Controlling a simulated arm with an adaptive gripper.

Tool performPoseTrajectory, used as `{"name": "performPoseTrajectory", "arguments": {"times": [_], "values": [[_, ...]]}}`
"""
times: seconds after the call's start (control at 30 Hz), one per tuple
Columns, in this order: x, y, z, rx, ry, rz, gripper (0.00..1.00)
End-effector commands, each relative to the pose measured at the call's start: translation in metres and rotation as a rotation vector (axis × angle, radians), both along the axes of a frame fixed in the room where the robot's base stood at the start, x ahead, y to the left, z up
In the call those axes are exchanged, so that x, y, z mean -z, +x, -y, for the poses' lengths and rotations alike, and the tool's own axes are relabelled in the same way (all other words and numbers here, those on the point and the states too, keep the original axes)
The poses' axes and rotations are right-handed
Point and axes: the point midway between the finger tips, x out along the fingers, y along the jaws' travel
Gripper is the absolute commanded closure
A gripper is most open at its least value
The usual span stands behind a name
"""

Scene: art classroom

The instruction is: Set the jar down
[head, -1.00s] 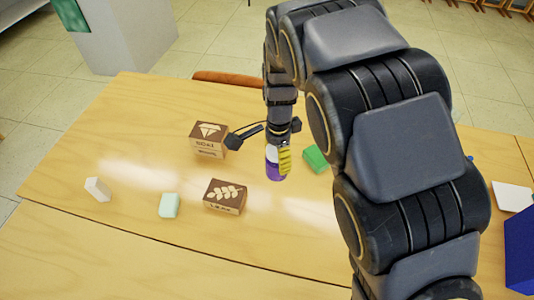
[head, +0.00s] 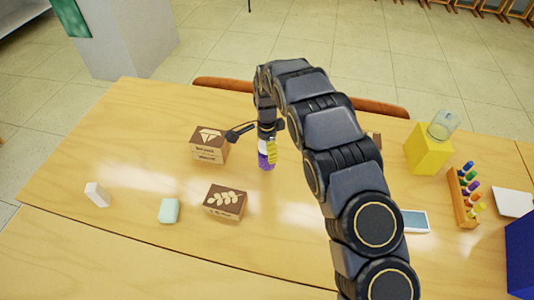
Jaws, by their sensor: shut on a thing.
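The jar (head: 263,160) is a small upright container, purple below and white above, with a yellow patch on its right side. It is at the middle of the table (head: 130,160), behind the brown box with a leaf picture and right of the brown box with a diamond picture. My gripper (head: 267,137) points down over it and is shut on its upper part. The fingertips are small and partly hidden. I cannot tell whether the jar's base touches the table.
The diamond box (head: 209,146) and leaf box (head: 225,202) stand close by. A mint block (head: 169,211) and white block (head: 97,195) lie left. At right are a yellow block (head: 428,150) with a clear glass vessel (head: 443,125) on it and a marker rack (head: 463,203).

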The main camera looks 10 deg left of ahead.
Motion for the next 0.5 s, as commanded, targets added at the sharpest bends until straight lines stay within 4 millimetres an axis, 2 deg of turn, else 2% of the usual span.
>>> {"name": "performPoseTrajectory", "arguments": {"times": [0.03,0.13,0.5], "values": [[0.01,-0.002,0.001,0.0,-0.003,-0.005,0.75],[0.021,-0.001,0.001,0.0,-0.001,-0.002,0.75],[0.025,-0.001,0.0,-0.001,-0.001,-0.001,0.75]]}}
